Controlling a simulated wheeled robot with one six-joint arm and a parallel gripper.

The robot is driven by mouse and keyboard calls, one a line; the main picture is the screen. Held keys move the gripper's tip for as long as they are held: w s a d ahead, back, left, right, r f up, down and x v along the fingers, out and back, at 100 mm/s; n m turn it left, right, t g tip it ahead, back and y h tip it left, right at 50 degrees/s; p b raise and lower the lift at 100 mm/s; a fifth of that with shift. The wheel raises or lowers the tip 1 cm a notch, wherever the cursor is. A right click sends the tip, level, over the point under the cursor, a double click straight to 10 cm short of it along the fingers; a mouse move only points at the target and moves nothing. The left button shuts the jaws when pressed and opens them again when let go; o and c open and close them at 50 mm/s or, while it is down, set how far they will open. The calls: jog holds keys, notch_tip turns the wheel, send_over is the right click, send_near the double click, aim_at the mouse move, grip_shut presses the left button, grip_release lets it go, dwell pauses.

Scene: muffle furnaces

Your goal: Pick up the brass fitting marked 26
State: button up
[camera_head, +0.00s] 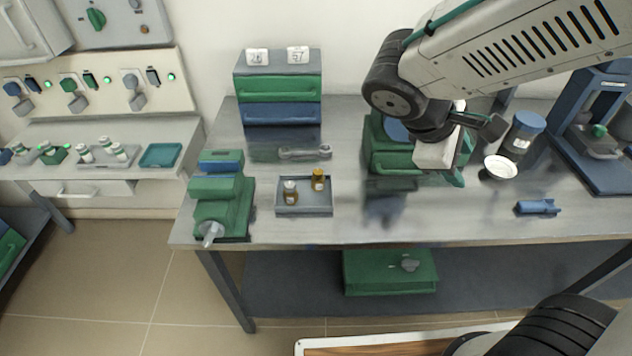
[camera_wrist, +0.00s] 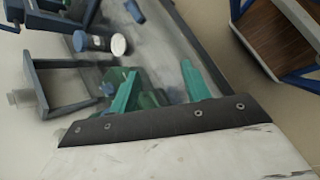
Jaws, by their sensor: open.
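Two small brass-coloured fittings stand in a shallow grey tray (camera_head: 304,210) on the workbench. The front-left fitting (camera_head: 290,196) has a silvery top; the back-right fitting (camera_head: 318,182) is more golden. Each seems to carry a pale label, too small to read, so I cannot tell which is marked 26. My gripper (camera_head: 459,172) is well to the right of the tray, above the bench by a green cabinet. In the wrist view its teal fingers (camera_wrist: 158,88) are spread apart with nothing held between them. The tray and fittings do not show in the wrist view.
A green vise (camera_head: 222,205) stands left of the tray, and a wrench (camera_head: 305,153) lies behind it. A drawer unit (camera_head: 278,90) stands at the back. A blue-lidded jar (camera_head: 523,135), a white dish (camera_head: 500,167) and a blue tool (camera_head: 538,207) are at right.

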jog(key=w+a+f+n+t+h, duration=0.2)
jog(key=w+a+f+n+t, duration=0.45)
jog(key=a+n, duration=0.35)
jog(key=n+t+y, duration=0.4)
jog(key=n+t, duration=0.1)
jog(key=n, duration=0.4)
send_near(316, 175)
jog(key=shift+w+d, duration=0.5)
jog(key=shift+d, duration=0.1)
jog(key=shift+w+a+f+n, duration=0.1)
jog(key=shift+a+f+n, duration=0.15)
jog(key=shift+n, duration=0.15)
jog(key=x, duration=0.7)
jog(key=shift+w+d+f, duration=0.1)
jog(key=shift+w, duration=0.15)
grip_shut()
